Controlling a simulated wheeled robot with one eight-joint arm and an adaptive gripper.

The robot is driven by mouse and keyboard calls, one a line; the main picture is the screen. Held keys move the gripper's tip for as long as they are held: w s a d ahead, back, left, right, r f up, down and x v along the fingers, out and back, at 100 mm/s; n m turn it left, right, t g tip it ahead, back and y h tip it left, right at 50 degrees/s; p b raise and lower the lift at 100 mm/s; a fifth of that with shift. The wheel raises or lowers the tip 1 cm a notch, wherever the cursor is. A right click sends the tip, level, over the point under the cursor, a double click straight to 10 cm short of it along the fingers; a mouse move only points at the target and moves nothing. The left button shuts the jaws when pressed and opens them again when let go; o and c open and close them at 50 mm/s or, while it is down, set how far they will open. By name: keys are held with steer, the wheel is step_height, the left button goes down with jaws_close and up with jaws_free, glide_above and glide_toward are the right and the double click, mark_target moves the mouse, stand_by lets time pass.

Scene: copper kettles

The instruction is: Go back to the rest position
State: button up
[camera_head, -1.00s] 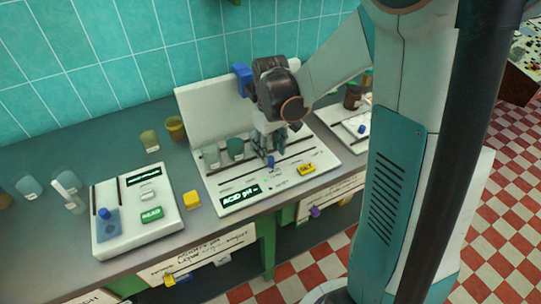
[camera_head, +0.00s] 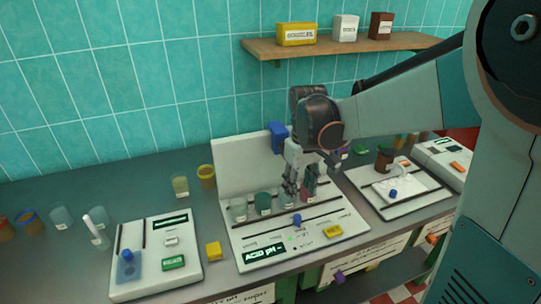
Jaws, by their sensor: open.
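My gripper (camera_head: 297,188) hangs from my arm with its fingers pointing down. It is open, in front of the upright back panel of the white station (camera_head: 352,245) marked "ACID pH". Two greenish cups (camera_head: 263,203) stand on this station to the left of the fingers. A reddish cup (camera_head: 308,188) shows right by the fingers, partly hidden by them. I cannot tell whether the fingers touch it. A blue knob (camera_head: 297,220) and a yellow block (camera_head: 333,231) are at the front of the station.
A white device (camera_head: 190,280) with a green button stands to the left, a yellow block (camera_head: 213,251) beside it. Another white station (camera_head: 425,205) stands to the right. A wooden shelf (camera_head: 350,46) with boxes hangs on the tiled wall above.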

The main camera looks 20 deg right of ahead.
steer(key=s+a+r+m+t, duration=0.1)
steer(key=s+a+r+t, duration=0.2)
steer(key=s, duration=0.4)
steer(key=s+a+r+t, duration=0.3)
steer(key=s+a+t, duration=0.1)
steer(key=s, duration=0.4)
steer(key=shift+a+m, duration=0.35)
steer(key=shift+m, duration=0.05)
